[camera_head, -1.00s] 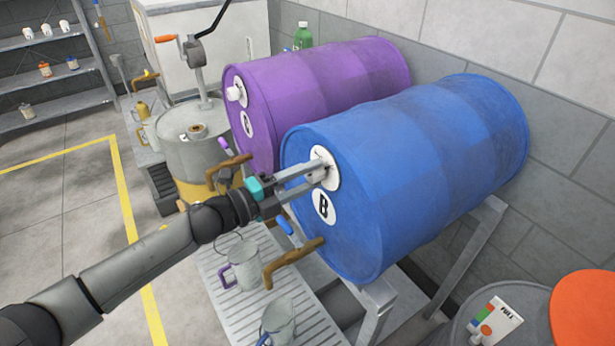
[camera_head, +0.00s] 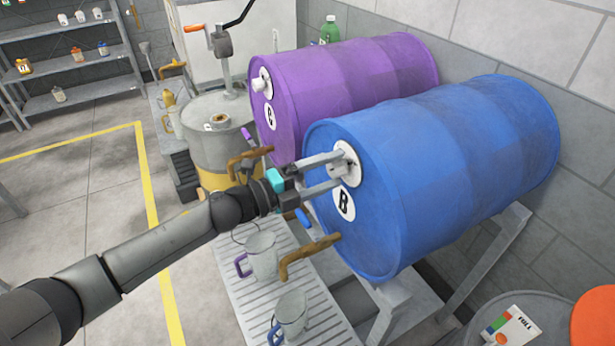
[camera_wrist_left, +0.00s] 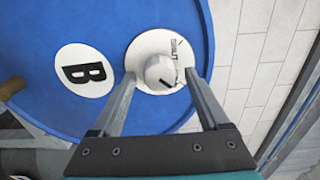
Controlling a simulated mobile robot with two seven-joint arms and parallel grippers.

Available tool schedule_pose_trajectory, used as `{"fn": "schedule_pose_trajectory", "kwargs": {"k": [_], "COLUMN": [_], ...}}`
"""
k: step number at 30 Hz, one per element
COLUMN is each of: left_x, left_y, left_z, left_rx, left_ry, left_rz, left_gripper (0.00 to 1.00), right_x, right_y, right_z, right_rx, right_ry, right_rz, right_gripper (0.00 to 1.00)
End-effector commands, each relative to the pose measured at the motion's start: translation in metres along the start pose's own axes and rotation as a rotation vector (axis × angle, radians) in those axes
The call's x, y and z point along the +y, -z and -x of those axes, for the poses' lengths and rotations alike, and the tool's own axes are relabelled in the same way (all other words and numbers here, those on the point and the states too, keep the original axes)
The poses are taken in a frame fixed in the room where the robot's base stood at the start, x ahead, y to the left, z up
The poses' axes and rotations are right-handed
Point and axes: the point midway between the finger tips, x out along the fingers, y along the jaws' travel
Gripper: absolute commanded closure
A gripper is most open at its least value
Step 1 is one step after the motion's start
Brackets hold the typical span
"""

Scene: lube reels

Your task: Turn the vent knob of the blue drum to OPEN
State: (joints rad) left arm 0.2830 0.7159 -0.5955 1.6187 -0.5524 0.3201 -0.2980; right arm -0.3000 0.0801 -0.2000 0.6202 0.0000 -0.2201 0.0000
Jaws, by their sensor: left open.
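The blue drum (camera_head: 440,150) lies on its side, its round front end facing my left arm. That end carries a white "B" label (camera_head: 344,203) and a white vent dial with a pale vent knob (camera_head: 338,169). My left gripper (camera_head: 338,170) is open at the dial, with one finger on each side of the knob. In the left wrist view the knob (camera_wrist_left: 160,72) sits between the spread fingertips (camera_wrist_left: 162,76). The word SHUT shows on the dial (camera_wrist_left: 150,45). A dark mark shows on the knob, but its exact setting is hard to read. My right gripper is not in view.
A purple drum (camera_head: 350,85) lies behind the blue one. A brown tap (camera_head: 308,255) juts out below the blue drum's end. Jugs (camera_head: 262,255) stand on a slatted tray (camera_head: 250,300) below. A metal stand (camera_head: 490,250) holds the drum, near the wall.

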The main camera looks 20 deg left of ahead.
Motion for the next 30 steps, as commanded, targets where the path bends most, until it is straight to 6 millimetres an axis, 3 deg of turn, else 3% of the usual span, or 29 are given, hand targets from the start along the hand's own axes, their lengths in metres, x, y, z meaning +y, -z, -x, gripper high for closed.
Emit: {"fn": "schedule_pose_trajectory", "kwargs": {"k": [30], "left_x": [0.001], "left_y": [0.000], "left_z": [0.134], "left_rx": [0.000], "left_ry": [-0.003], "left_rz": [0.001], "left_gripper": [0.22], "right_x": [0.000], "right_y": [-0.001], "right_z": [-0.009], "right_rx": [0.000], "right_ry": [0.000], "right_rz": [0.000], "right_gripper": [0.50]}}
